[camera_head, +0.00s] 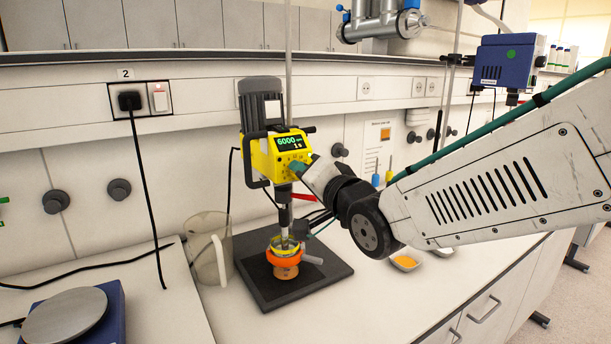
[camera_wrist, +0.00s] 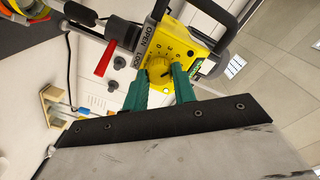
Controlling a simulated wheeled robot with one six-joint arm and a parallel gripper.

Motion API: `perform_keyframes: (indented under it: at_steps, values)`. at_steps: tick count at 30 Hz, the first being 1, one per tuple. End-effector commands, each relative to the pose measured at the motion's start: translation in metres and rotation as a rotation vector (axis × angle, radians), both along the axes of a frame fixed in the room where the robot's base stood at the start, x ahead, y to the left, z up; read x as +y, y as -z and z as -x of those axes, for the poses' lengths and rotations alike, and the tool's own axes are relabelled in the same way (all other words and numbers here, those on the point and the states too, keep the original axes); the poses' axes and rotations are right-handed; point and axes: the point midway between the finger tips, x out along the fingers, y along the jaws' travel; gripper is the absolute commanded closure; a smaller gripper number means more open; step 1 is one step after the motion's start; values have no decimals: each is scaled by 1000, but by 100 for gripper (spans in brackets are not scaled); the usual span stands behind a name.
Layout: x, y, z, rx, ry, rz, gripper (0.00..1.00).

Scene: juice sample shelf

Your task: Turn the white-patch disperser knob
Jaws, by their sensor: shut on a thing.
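The yellow disperser (camera_head: 270,158) stands upright on a stand, with a grey motor on top and a lit display reading 6000. In the wrist view, its yellow body (camera_wrist: 196,45) carries a round yellow-orange dial knob (camera_wrist: 159,68) with marks around it. My gripper (camera_head: 297,170) reaches the lower right of the disperser's front. In the wrist view, the green fingers of my gripper (camera_wrist: 161,78) are on either side of the knob and shut on it. The fingers partly hide the knob's rim. I cannot make out a clear white patch.
A jar in an orange holder (camera_head: 286,262) sits under the shaft on a black base plate (camera_head: 262,287). A clear jug (camera_head: 207,240) stands to its left. A blue device with a green dot (camera_head: 506,62) hangs at the back right. A red lever (camera_wrist: 104,59) is near the knob.

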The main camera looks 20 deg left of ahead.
Motion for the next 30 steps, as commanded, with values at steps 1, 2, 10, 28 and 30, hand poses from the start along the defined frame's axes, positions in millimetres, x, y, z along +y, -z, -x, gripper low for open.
perform_keyframes:
  at_steps: [1, 2, 10, 28, 30]
  values:
    - [0, 0, 0, 1, 1, 1, 96]
    - [0, 0, 0, 1, 1, 1, 71]
    - [0, 0, 0, 1, 1, 1, 52]
    - [-53, -2, 47, -1, 1, 0, 52]
    - [-57, -2, 50, 0, 0, 0, 52]
